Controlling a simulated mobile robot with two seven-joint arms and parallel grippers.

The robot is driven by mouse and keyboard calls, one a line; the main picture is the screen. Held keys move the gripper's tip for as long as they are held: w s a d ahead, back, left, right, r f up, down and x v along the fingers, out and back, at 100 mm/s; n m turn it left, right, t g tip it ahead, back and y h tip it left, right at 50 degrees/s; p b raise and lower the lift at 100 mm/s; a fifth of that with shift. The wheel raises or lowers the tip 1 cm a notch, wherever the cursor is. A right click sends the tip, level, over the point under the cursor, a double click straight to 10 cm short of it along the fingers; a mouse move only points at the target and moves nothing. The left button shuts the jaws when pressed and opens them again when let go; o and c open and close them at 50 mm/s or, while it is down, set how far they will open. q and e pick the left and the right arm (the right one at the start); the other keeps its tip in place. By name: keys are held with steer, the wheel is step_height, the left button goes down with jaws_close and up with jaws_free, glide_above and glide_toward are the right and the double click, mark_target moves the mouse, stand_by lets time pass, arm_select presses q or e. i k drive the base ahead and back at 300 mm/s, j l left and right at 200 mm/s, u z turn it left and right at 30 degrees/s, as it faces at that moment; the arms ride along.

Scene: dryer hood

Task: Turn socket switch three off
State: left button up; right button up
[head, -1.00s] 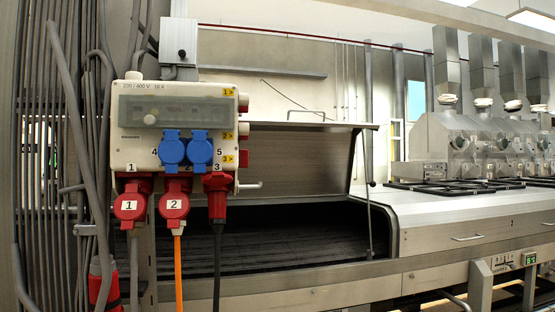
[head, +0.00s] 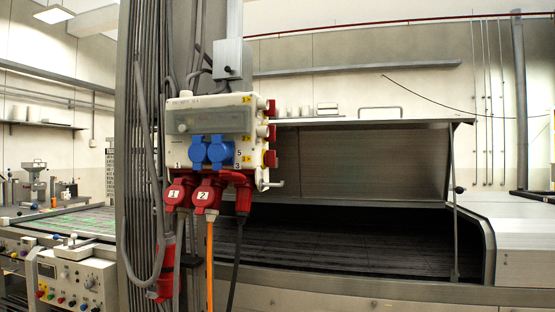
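The socket box (head: 212,133) is white and grey and hangs on the cable column in the head view, left of centre. Below hang red plugs marked 1 (head: 177,194) and 2 (head: 206,194), and a third red plug (head: 239,193) with a black cable. Red switches line its right side beside yellow labels: the top one (head: 270,108), the middle one (head: 270,132) and the lowest one (head: 270,159), beside the label that reads 3. The switches' settings cannot be made out. Neither of my grippers is in view.
A dryer hood (head: 360,165) stands open behind the box, with a dark belt inside. Grey cables (head: 150,130) run down the column left of the box. A control panel with coloured knobs (head: 80,280) is at the lower left.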

mark_target(269, 156)
steer(key=i+l+u, duration=0.1)
steer(key=l, duration=0.25)
steer(key=i+l+u, duration=0.1)
steer(key=l, duration=0.25)
steer(key=i+l+u, duration=0.1)
steer(key=l, duration=0.3)
steer(key=i, duration=0.1)
